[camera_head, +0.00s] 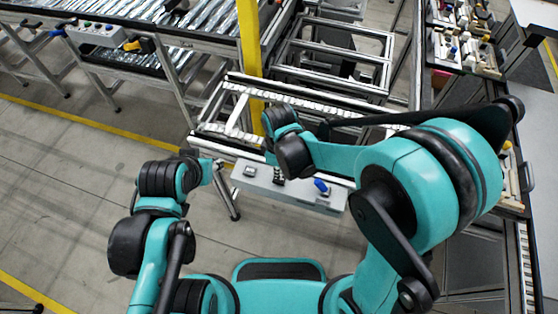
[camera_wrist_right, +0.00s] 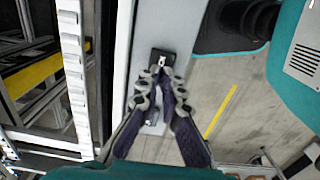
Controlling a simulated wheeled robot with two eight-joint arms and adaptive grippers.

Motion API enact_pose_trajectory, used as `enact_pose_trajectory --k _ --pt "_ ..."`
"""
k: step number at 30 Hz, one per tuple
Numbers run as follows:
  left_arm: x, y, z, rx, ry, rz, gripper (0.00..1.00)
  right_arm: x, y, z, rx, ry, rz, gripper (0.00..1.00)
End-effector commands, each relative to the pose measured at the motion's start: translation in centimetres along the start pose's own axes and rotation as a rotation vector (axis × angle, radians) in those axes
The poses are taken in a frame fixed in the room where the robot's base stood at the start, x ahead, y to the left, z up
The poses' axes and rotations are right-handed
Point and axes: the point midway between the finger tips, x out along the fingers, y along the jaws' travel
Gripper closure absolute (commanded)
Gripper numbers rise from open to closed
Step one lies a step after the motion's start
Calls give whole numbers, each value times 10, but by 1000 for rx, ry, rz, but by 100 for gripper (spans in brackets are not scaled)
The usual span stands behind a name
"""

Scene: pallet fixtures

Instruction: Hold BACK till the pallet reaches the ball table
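A grey control box (camera_head: 290,188) is fixed along the near side of the conveyor frame, with a blue knob (camera_head: 321,187) towards its right end. My right arm reaches over the box; its wrist largely hides the gripper in the head view. In the right wrist view, my right gripper (camera_wrist_right: 162,80) has its dark fingers drawn close together at a black switch (camera_wrist_right: 161,55) with a pale lever between the tips. My left gripper (camera_head: 214,166) is near the left end of the frame, small and partly hidden. I cannot make out a pallet or the word BACK.
The conveyor frame with white rollers (camera_head: 285,94) lies just beyond the box. A yellow post (camera_head: 249,45) rises behind it. A larger roller conveyor (camera_head: 165,20) stands at the back left. A shelf of parts (camera_head: 465,40) is at the right. Floor at left is clear.

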Motion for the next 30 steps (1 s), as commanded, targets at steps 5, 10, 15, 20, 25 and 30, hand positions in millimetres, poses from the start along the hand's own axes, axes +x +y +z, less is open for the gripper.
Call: enact_pose_trajectory --k 5,10,15,20,25,30 --pt "0 0 0 0 0 0 60 -42 -2 1 0 0 0 100" --pt "0 0 0 0 0 0 60 -70 -2 1 0 0 0 100" --pt "0 0 0 0 0 0 60 -84 -2 1 0 0 0 100" --pt "0 0 0 0 0 0 60 -87 -2 1 0 0 1 100" --pt "0 0 0 0 0 0 60 -86 -2 1 0 0 1 100" --pt "0 0 0 0 0 0 60 -86 -2 1 0 0 0 100"
